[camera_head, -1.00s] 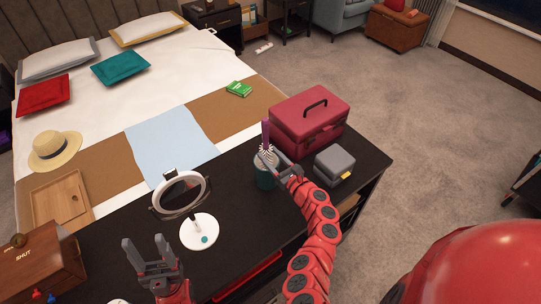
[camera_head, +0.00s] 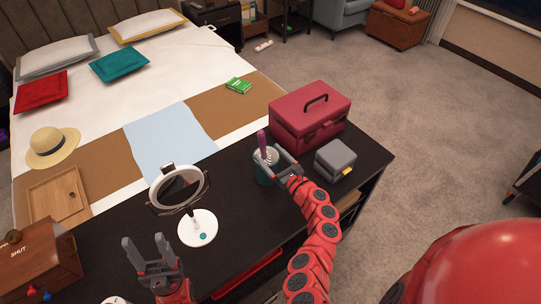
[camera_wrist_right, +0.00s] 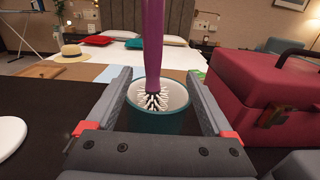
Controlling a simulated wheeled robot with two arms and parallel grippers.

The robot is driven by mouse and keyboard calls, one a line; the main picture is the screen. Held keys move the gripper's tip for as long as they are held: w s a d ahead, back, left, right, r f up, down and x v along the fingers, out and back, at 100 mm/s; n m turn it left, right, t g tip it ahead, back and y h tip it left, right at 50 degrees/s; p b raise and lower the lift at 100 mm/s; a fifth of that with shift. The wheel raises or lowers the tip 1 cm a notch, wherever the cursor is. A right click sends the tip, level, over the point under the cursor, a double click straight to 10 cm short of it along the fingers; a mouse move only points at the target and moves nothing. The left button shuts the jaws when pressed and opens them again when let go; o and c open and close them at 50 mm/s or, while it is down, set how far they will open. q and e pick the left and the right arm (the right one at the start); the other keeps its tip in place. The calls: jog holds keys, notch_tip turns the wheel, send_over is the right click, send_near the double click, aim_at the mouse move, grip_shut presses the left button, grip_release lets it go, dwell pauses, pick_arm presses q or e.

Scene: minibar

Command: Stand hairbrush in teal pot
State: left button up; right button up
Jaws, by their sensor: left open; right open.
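The hairbrush (camera_head: 262,140) has a purple handle and white bristles. It stands bristle end down in the teal pot (camera_head: 265,177), handle up and leaning slightly. The right wrist view shows the handle (camera_wrist_right: 154,35) rising from the pot (camera_wrist_right: 158,122), with the bristles inside its rim. My right gripper (camera_head: 271,156) is open at the pot's rim, its fingers apart on either side of the brush, with gaps to the handle. My left gripper (camera_head: 145,243) is open and empty over the dark table near its front left.
A red case (camera_head: 295,128) and a grey box (camera_head: 335,160) stand right of the pot on the dark table (camera_head: 232,195). A round mirror (camera_head: 178,190) on a white base stands to its left. A wooden box (camera_head: 38,258) sits front left.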

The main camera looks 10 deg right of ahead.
jog(key=shift+s, duration=0.1)
jog(key=b+v, duration=0.4)
jog(key=v, duration=1.3)
dwell(0.4)
